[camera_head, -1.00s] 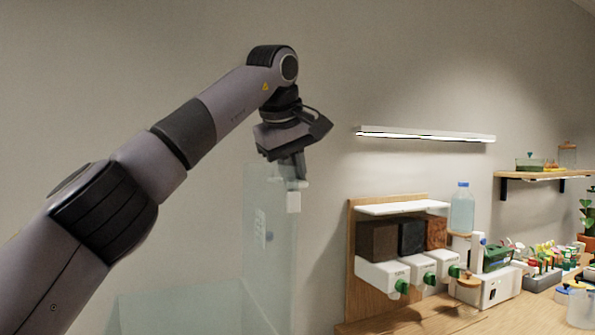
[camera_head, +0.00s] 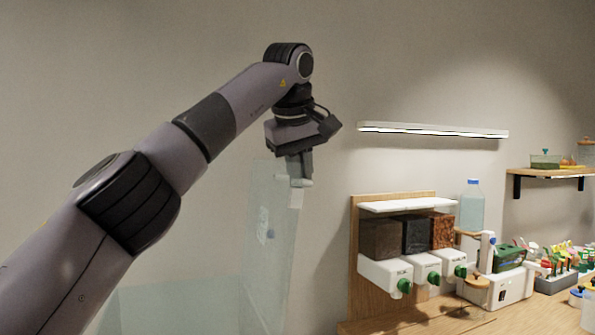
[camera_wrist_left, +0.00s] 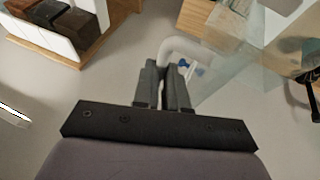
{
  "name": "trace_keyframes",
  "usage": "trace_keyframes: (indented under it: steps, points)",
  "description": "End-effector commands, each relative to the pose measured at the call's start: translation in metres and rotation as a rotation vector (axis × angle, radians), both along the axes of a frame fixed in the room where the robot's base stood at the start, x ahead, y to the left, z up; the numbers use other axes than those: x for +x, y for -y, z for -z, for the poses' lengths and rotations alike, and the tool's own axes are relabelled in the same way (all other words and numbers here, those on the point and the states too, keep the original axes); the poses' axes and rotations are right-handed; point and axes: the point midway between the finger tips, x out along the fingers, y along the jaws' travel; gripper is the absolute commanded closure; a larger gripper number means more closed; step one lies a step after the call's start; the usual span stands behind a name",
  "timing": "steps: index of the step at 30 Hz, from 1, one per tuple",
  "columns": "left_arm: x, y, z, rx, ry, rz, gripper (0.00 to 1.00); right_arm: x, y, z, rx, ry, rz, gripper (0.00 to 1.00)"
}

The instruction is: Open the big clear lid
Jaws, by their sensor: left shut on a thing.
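The big clear lid (camera_head: 268,235) is a tall see-through greenish panel in the head view, standing near upright below my left gripper (camera_head: 300,178). My left gripper is shut on the white handle (camera_head: 294,197) at the lid's upper edge. In the left wrist view the gripper (camera_wrist_left: 164,72) closes on the white curved handle (camera_wrist_left: 195,48), and the clear panel (camera_wrist_left: 225,75) spreads to the right. A clear box (camera_head: 165,305) shows faintly at the lower left, partly hidden behind my left arm. My right gripper is out of view.
A wooden stand with white green-knobbed dispensers (camera_head: 412,270) is to the right on the wooden bench (camera_head: 400,325). A lit lamp bar (camera_head: 435,130) and a shelf (camera_head: 550,173) are on the wall. Bare wall lies between lid and stand.

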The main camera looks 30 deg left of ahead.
Motion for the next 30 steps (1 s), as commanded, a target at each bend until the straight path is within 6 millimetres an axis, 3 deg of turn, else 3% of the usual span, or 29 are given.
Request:
trace_keyframes:
  steps: [1,4,5,6,7,17,27,30]
  points:
    - [0.008,0.015,0.005,-0.028,0.024,0.026,1.0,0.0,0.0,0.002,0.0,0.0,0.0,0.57]
    - [0.008,0.015,0.005,-0.028,0.024,0.026,1.0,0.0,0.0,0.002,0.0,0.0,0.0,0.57]
    - [0.008,0.015,0.005,-0.028,0.024,0.026,0.78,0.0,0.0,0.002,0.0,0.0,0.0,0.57]
    - [0.009,0.015,0.005,-0.026,0.024,0.027,0.65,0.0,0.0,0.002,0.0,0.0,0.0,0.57]
    - [0.008,0.015,0.006,-0.026,0.024,0.027,0.62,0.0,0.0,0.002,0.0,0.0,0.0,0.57]
    - [0.006,0.015,0.002,-0.024,0.025,0.025,0.62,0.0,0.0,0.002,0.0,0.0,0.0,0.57]
    - [-0.026,0.016,-0.054,-0.019,0.042,0.013,0.62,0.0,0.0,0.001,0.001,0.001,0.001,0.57]
    - [-0.031,0.015,-0.063,-0.015,0.041,0.01,0.62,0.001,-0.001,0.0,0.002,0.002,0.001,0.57]
